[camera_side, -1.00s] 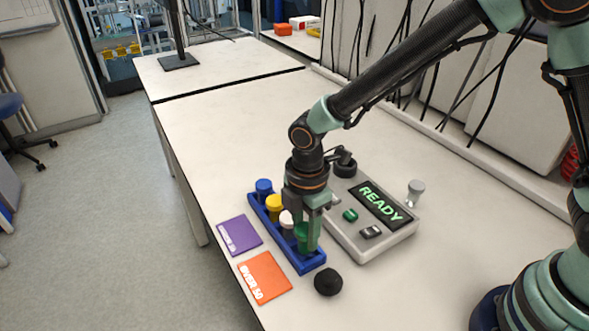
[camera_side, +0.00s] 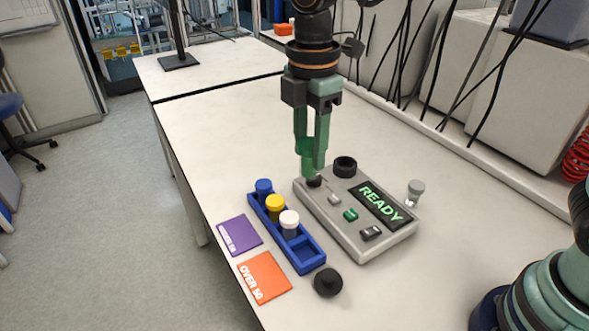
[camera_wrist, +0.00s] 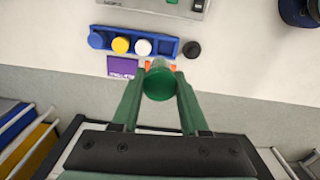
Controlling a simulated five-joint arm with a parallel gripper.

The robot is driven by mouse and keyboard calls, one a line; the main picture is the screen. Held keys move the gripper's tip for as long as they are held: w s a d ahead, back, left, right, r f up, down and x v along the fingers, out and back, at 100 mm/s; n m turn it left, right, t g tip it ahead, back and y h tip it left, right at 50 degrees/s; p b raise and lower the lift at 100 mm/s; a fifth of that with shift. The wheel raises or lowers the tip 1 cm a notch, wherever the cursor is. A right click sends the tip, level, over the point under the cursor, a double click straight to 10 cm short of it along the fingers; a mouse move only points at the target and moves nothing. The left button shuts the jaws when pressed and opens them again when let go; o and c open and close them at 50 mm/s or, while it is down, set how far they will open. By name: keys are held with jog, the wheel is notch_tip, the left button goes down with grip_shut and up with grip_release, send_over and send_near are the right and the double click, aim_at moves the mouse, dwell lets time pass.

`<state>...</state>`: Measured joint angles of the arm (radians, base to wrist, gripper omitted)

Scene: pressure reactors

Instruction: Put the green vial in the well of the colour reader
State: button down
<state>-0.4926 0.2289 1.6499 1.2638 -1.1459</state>
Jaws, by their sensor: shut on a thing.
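My gripper (camera_side: 313,168) is shut on the green vial (camera_side: 309,157), holding it raised off the table. In the wrist view the vial's green cap (camera_wrist: 159,84) sits between my fingertips (camera_wrist: 159,80). In the side view the vial overlaps the far left corner of the grey colour reader (camera_side: 345,222); its height above the reader is hard to tell. A small dark round part shows just under the vial. The wrist view shows only the reader's edge (camera_wrist: 190,8).
The blue rack (camera_side: 310,262) holds vials with blue (camera_side: 263,186), yellow (camera_side: 275,203) and white (camera_side: 289,220) caps. A black lid (camera_side: 328,282) lies beside it. Purple (camera_side: 239,235) and orange (camera_side: 264,277) cards lie leftward. A clear vial (camera_side: 415,190) stands behind the reader.

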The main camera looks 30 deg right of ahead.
jog(key=shift+w+d+f, duration=1.9)
jog(key=shift+w+d, duration=0.05)
jog(key=shift+d, duration=1.2)
jog(key=shift+w+d+f, duration=1.95)
jog(key=shift+w+d, duration=0.05)
jog(key=shift+d, duration=1.15)
jog(key=shift+w+d+f, duration=1.9)
jog(key=shift+w+d, duration=0.05)
jog(key=shift+d, duration=1.2)
jog(key=shift+f, duration=0.15)
jog(key=shift+f, duration=1.5)
jog(key=shift+f, duration=0.35)
grip_release()
